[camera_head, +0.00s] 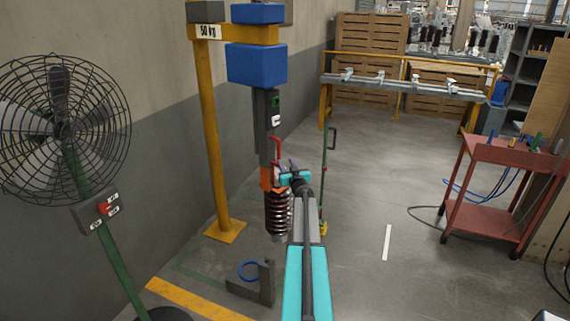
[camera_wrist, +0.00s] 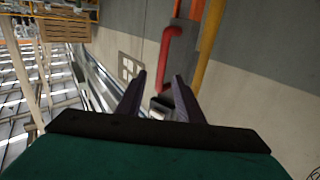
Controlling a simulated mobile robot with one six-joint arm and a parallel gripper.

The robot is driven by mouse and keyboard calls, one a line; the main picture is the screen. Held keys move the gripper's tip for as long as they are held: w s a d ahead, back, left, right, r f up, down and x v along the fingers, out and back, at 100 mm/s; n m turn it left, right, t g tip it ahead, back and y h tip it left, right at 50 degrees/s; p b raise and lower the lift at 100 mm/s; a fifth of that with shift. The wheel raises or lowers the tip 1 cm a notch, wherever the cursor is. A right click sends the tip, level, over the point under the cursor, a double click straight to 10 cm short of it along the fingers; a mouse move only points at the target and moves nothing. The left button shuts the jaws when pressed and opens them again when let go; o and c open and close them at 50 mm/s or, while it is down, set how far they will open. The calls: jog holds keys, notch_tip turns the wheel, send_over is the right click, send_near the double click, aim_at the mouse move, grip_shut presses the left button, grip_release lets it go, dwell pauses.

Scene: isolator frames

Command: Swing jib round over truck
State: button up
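The jib has a yellow post (camera_head: 213,130) and a yellow arm (camera_head: 262,33) marked 50 kg. A blue hoist body (camera_head: 257,64) hangs from the arm, with a grey column and a red handle (camera_head: 276,150) below it. A dark coil spring unit (camera_head: 279,212) hangs under an orange piece at the column's foot. My gripper (camera_head: 289,168) is beside the red handle. In the wrist view the fingers (camera_wrist: 158,80) are apart and empty, with the red handle (camera_wrist: 166,55) ahead of their tips, not clasped. I cannot make out a truck for certain.
A red tool cart (camera_head: 485,215) stands at the right. A caged fan (camera_head: 62,130) on a green stand is at the left. A grey bracket (camera_head: 265,283) is on the floor below the spring. A yellow-framed rack (camera_head: 405,87) stands at the back.

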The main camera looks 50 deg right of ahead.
jog(key=shift+v, duration=1.25)
